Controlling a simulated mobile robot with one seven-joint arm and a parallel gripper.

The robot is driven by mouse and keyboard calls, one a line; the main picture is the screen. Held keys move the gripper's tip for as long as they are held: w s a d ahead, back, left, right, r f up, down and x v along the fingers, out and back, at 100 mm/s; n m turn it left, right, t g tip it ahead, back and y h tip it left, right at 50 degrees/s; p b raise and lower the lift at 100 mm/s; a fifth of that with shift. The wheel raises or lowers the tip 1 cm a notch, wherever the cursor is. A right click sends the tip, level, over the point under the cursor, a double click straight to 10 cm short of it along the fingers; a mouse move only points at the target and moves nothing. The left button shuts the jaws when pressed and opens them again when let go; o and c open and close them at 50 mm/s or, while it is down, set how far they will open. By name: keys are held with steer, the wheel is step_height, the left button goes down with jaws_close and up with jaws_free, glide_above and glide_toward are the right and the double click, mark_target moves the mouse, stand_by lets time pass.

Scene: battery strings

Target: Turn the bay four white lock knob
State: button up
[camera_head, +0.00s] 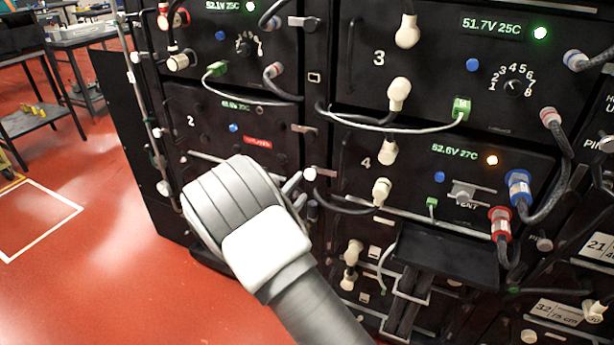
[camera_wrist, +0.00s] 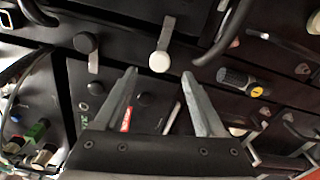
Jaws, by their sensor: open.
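Bay four (camera_head: 366,163) is the black module in the lower middle of the head view, with a "52.6V 27C" display and an orange light. Cream-white knobs sit near its left side, an upper one (camera_head: 388,150) and a lower one (camera_head: 381,190). I cannot tell which is the lock knob. My gripper (camera_head: 297,190) is left of bay four, close to a small white round knob (camera_head: 310,173). In the wrist view my open, empty gripper (camera_wrist: 159,73) has a white lever knob (camera_wrist: 162,45) just beyond and between its fingertips, apparently untouched. My wrist hides part of bay two.
Bay three (camera_head: 379,58) is above bay four. Bay two (camera_head: 190,121) has a red label (camera_head: 257,142). Grey cables, a blue connector (camera_head: 518,188) and a red connector (camera_head: 501,222) stand out at bay four's right. A black shelf (camera_head: 447,258) juts out below. Red floor is free at left.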

steer(key=p+v, duration=0.1)
steer(key=v, duration=0.9)
steer(key=shift+d+r, duration=0.1)
steer(key=s+d+r+m+g+h, duration=0.1)
steer(key=s+d+r+m+g, duration=0.25)
steer(key=d, duration=0.45)
steer(key=s+d+r+m+g+h, duration=0.2)
steer(key=d+r+m+g, duration=0.25)
steer(key=d, duration=0.35)
steer(key=s+d+r+m+g+h, duration=0.1)
steer(key=s+d+r+m+g, duration=0.25)
steer(key=d, duration=0.45)
steer(key=s+d+r+m+g+y, duration=0.2)
steer(key=s+d+r+g+y, duration=0.15)
steer(key=s, duration=0.45)
steer(key=s+a+r+m+t+y, duration=0.25)
steer(key=s+r+y, duration=0.35)
steer(key=s, duration=0.4)
step_height(320, 180, up, 20)
steer(key=t+p, duration=0.1)
steer(key=p, duration=2)
steer(key=shift+s+d+y, duration=0.3)
steer(key=shift+y, duration=0.05)
